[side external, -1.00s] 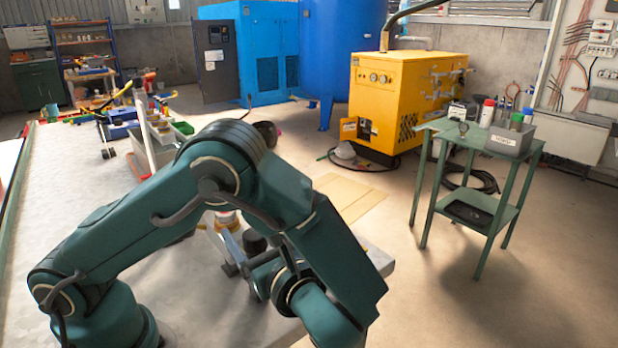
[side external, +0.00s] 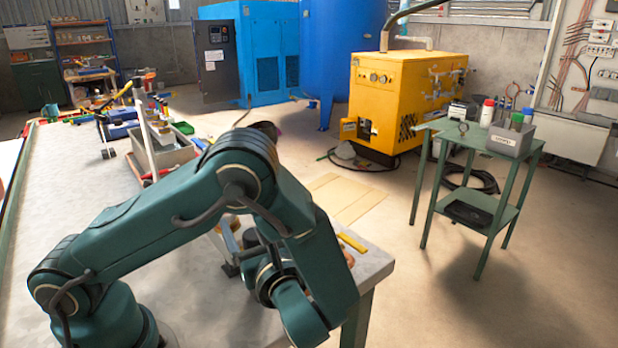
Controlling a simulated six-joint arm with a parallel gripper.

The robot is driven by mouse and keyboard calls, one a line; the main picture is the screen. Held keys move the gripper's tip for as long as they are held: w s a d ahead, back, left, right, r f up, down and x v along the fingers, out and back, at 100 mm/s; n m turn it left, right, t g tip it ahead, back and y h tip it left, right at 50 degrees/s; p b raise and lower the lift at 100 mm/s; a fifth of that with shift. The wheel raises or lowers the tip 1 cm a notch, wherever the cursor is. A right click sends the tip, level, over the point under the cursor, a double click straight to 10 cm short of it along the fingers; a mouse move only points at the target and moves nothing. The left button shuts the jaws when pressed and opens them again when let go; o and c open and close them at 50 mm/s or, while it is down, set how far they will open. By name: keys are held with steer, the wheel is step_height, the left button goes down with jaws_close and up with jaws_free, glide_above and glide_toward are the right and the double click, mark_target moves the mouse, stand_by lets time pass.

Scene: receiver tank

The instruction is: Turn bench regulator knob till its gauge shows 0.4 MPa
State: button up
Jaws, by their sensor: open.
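My arm bends over the near end of the grey workbench (side external: 105,205) and fills the middle of the side view. I cannot tell whether these parts belong to the bench regulator. No knob or gauge dial of it can be recognised, so its reading is hidden.
A yellow strip (side external: 352,243) lies near the bench's right edge. A grey bin (side external: 172,152) and tools crowd the far end. A green trolley (side external: 490,150), a yellow machine (side external: 400,95) with gauges and a blue tank (side external: 342,50) stand beyond. The bench's left part is clear.

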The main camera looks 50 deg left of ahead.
jaws_close()
steer(key=shift+m+t, duration=0.4)
steer(key=shift+t, duration=0.2)
steer(key=m+t+h, duration=0.1)
steer(key=m+t, duration=0.1)
steer(key=t, duration=0.1)
steer(key=w+m+t+h, duration=0.1)
steer(key=shift+d+t+h, duration=0.25)
steer(key=shift+t+h, duration=0.05)
steer(key=shift+t, duration=0.1)
steer(key=shift+w+d+m+t+h, duration=0.15)
steer(key=shift+m+t+h, duration=0.7)
steer(key=shift+m+t, duration=0.15)
steer(key=shift+w+d+m+t+h, duration=0.1)
steer(key=shift+w+m+t+h, duration=0.05)
steer(key=shift+m+t+h, duration=0.8)
jaws_free()
